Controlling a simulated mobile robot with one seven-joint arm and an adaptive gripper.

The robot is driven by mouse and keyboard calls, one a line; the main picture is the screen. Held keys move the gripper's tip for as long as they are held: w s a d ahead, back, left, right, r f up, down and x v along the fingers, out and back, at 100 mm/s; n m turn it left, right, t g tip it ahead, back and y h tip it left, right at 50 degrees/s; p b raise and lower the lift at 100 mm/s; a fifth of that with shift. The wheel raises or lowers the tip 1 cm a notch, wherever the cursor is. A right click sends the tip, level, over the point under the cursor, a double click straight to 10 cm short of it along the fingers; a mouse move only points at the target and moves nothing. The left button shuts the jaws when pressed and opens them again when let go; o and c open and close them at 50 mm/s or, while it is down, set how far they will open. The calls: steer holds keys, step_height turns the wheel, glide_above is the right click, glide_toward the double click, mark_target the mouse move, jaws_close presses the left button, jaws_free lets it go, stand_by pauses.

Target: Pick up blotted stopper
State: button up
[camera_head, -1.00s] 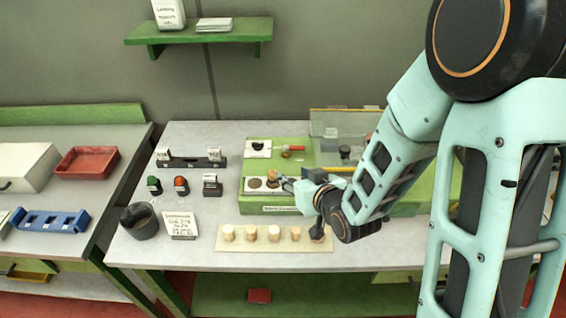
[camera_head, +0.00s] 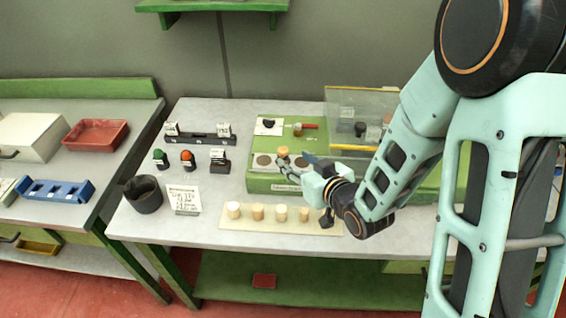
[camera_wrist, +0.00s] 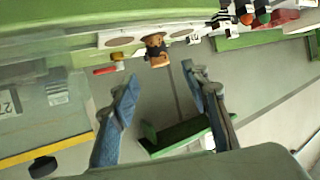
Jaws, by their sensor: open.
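A small brown cork stopper (camera_head: 283,152) stands on the green box, by the dark round patches on its left part. In the wrist view the stopper (camera_wrist: 155,48) shows a dark mark, lying ahead of the fingertips and roughly between them. My gripper (camera_head: 295,165) is open beside the stopper, to its right and nearer the front in the head view. Its two fingers (camera_wrist: 160,75) are apart with nothing between them. Several pale stoppers (camera_head: 258,212) stand in a row on a cream board (camera_head: 245,226) in front; my gripper partly covers the right end.
The green box (camera_head: 266,184) has a raised clear panel (camera_head: 362,105) at its right. A dark cup (camera_head: 144,195), a written card (camera_head: 184,200) and colored-topped stamps (camera_head: 187,160) stand left. A black rack (camera_head: 197,138) is behind them.

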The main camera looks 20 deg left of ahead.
mark_target(284, 151)
steer(key=shift+w+a+f+b, duration=0.2)
steer(key=shift+f+b, duration=0.1)
steer(key=shift+b, duration=0.6)
steer(key=shift+r+p+x, duration=0.15)
steer(key=shift+p+x, duration=0.35)
steer(key=shift+x, duration=1.45)
steer(key=shift+r+p+x, duration=0.2)
steer(key=shift+p+x, duration=0.25)
steer(key=shift+x, duration=1.55)
steer(key=shift+w, duration=0.1)
steer(key=c, duration=0.8)
